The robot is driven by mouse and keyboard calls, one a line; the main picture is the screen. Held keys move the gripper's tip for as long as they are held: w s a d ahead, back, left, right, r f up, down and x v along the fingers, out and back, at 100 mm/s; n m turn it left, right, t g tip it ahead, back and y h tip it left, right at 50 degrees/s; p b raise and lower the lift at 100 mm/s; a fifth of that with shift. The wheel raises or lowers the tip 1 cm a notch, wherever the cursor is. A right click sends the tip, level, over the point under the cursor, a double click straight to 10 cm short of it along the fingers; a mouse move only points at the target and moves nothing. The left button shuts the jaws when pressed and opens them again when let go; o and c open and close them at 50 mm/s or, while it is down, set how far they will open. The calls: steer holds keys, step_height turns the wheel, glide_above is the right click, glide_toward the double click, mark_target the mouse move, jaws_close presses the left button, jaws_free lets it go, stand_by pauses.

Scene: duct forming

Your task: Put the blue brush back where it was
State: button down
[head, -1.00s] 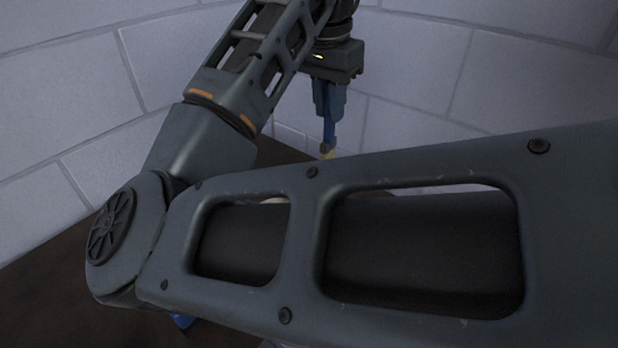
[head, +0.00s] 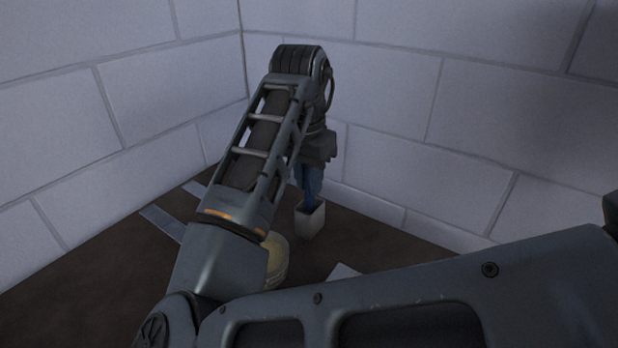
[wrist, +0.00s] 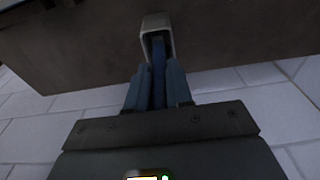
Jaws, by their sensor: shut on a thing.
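My gripper (head: 308,178) is shut on the blue brush (wrist: 158,84), with its blue fingers on either side of the handle. The brush points down, and its lower end is inside the mouth of a small white square holder (head: 310,222). The holder also shows in the wrist view (wrist: 155,22), with the brush running into its opening. The brush's bristle end is hidden inside the holder. I cannot tell whether it touches the holder's bottom.
A round yellowish tin (head: 277,262) stands left of the holder, partly behind my arm. Flat grey strips (head: 162,222) lie on the brown surface (head: 110,255) at the left. A pale flat piece (head: 343,272) lies in front. White block walls (head: 400,100) close off the back.

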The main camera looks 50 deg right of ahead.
steer(key=shift+f, duration=0.1)
steer(key=c, duration=1)
jaws_free()
steer(key=r, duration=0.4)
steer(key=a+r, duration=0.1)
steer(key=r, duration=0.7)
steer(key=shift+a+r+p, duration=0.1)
steer(key=shift+a+p, duration=0.1)
steer(key=shift+p, duration=0.2)
